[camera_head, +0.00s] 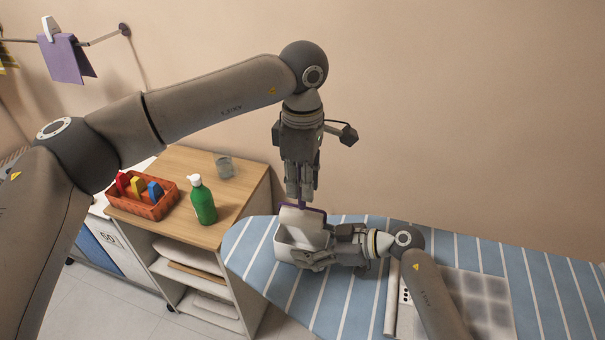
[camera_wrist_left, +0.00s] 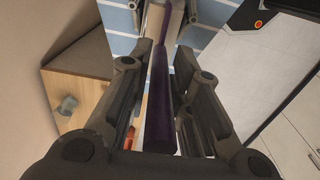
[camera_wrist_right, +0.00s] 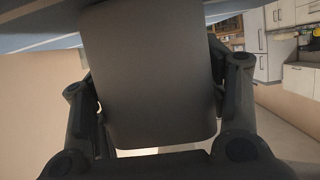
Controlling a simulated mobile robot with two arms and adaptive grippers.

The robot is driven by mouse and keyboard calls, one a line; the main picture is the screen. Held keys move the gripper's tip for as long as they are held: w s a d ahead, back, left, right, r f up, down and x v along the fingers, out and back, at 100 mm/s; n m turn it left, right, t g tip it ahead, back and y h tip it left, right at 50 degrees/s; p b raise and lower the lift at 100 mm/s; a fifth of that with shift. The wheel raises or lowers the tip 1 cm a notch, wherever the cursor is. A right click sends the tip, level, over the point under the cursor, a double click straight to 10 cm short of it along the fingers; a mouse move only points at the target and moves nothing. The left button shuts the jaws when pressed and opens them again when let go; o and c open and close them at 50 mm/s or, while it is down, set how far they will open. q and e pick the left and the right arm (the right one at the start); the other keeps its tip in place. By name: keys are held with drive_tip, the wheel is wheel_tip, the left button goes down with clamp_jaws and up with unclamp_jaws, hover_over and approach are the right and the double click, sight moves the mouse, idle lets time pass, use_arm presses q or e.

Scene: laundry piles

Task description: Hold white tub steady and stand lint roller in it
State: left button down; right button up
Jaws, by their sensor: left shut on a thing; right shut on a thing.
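The white tub (camera_head: 287,254) stands at the left end of the striped ironing board. My right gripper (camera_head: 326,252) is shut on its right side; in the right wrist view the tub (camera_wrist_right: 150,75) fills the middle, in shadow, between the fingers. My left gripper (camera_head: 301,193) points down above the tub, shut on the lint roller. The roller's purple handle (camera_wrist_left: 160,105) runs between the fingers in the left wrist view. Its pale head (camera_head: 305,218) overlaps the tub's opening in the head view. I cannot tell how deep it sits or whether it touches the tub.
The ironing board (camera_head: 335,300) extends right, with a grey panelled plate (camera_head: 480,300) on it. A wooden-topped cabinet (camera_head: 180,165) stands left, holding a green bottle (camera_head: 203,204), a glass (camera_head: 224,167) and a basket (camera_head: 150,207) of coloured items. The wall is close behind.

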sight(302, 223)
use_arm(q)
drive_tip(key=shift+f, duration=5.4)
use_arm(e)
drive_tip(key=shift+f, duration=0.1)
use_arm(q)
drive_tip(key=shift+f, duration=0.5)
use_arm(e)
drive_tip(key=shift+s, duration=0.1)
use_arm(q)
drive_tip(key=c, duration=1.3)
unclamp_jaws()
drive_tip(key=shift+o, duration=0.2)
drive_tip(key=shift+r, duration=3.5)
